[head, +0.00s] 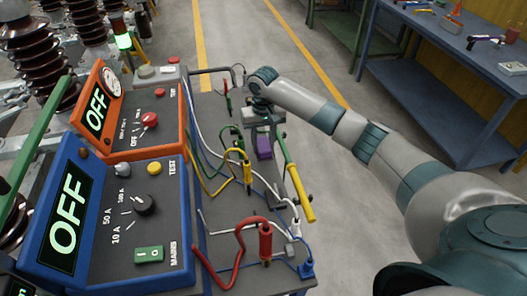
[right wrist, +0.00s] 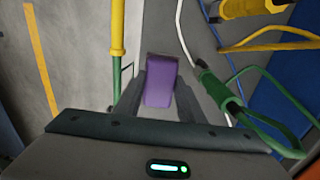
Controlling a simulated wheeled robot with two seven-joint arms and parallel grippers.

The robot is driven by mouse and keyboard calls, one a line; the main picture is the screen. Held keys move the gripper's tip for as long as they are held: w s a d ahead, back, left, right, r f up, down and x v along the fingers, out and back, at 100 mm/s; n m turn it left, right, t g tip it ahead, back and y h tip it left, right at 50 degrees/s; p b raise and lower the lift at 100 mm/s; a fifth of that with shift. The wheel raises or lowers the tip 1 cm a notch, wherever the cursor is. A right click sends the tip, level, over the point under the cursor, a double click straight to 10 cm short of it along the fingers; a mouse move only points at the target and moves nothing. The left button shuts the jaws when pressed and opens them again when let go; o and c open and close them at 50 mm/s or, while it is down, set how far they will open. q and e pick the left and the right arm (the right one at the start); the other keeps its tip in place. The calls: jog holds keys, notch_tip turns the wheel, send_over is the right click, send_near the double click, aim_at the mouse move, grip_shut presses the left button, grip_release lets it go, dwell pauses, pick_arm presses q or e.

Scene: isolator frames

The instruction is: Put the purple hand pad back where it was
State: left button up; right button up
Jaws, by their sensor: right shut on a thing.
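The purple hand pad (head: 264,147) is under my right gripper (head: 263,130), over the right side of the cart top in the head view. In the right wrist view the pad (right wrist: 160,82) lies between the two dark fingers of my right gripper (right wrist: 161,92), which is shut on it. The gripper points down. I cannot tell whether the pad touches the cart top. My left gripper is not in view.
A green-and-yellow rod (head: 291,175) runs along the cart's right edge, close beside the pad. Yellow (head: 247,165) and red (head: 265,240) clamps with cables lie nearby. Orange (head: 125,115) and blue (head: 115,220) boxes reading OFF stand left. A blue workbench (head: 440,90) stands right, across open floor.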

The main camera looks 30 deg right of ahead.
aim_at(263, 152)
jog(key=shift+f+p, duration=0.35)
jog(key=shift+f, duration=0.35)
jog(key=shift+f+p, duration=0.3)
jog(key=shift+f, duration=1)
jog(key=o, duration=1)
jog(key=shift+f, duration=0.15)
jog(key=shift+r, duration=0.2)
notch_tip(263, 152, up, 10)
jog(key=b, duration=0.3)
jog(key=shift+r, duration=0.95)
